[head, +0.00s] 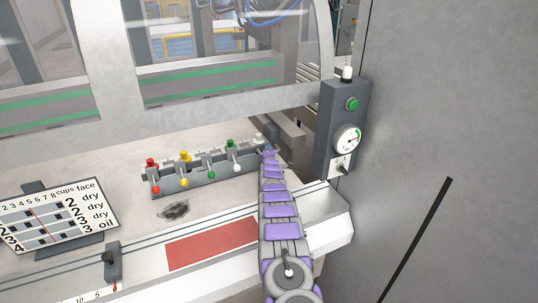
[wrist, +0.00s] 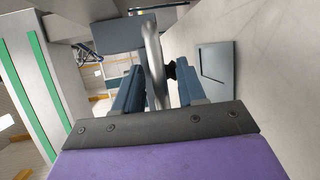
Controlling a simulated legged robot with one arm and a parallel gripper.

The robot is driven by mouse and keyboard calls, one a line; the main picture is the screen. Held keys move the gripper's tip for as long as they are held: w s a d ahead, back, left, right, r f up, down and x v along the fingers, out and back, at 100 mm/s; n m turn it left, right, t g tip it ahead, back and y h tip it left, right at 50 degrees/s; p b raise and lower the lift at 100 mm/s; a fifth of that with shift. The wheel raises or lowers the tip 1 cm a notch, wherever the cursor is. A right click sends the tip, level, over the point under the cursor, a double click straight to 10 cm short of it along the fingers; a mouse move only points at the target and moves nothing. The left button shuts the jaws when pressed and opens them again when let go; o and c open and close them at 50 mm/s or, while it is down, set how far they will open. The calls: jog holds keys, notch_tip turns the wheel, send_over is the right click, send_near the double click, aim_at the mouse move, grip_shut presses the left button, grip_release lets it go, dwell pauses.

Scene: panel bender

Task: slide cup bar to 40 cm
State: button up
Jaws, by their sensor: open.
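My gripper (head: 263,148) reaches to the right end of the valve row in the head view. In the wrist view its two blue-grey fingers (wrist: 157,88) are apart, with a light grey curved bar or handle (wrist: 153,55) showing between them. I cannot tell whether they touch it, or whether it belongs to the cup bar. A grey slide with a black knob (head: 112,262) and a red pointer stands at the lower left of the head view. By it is a white scale (head: 85,298) showing 10 and 5; the 40 mark is not in view.
A row of coloured valves (head: 195,177) stands on the pale bench. A cups-and-face chart (head: 58,216) is at left, a red strip (head: 212,243) in front. A gauge box (head: 344,130) and a large grey panel (head: 460,150) bound the right. Clear guard windows (head: 215,60) are behind.

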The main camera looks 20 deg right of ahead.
jog(key=shift+d, duration=0.25)
grip_shut()
jog(key=shift+s+f, duration=0.1)
jog(key=shift+s, duration=0.05)
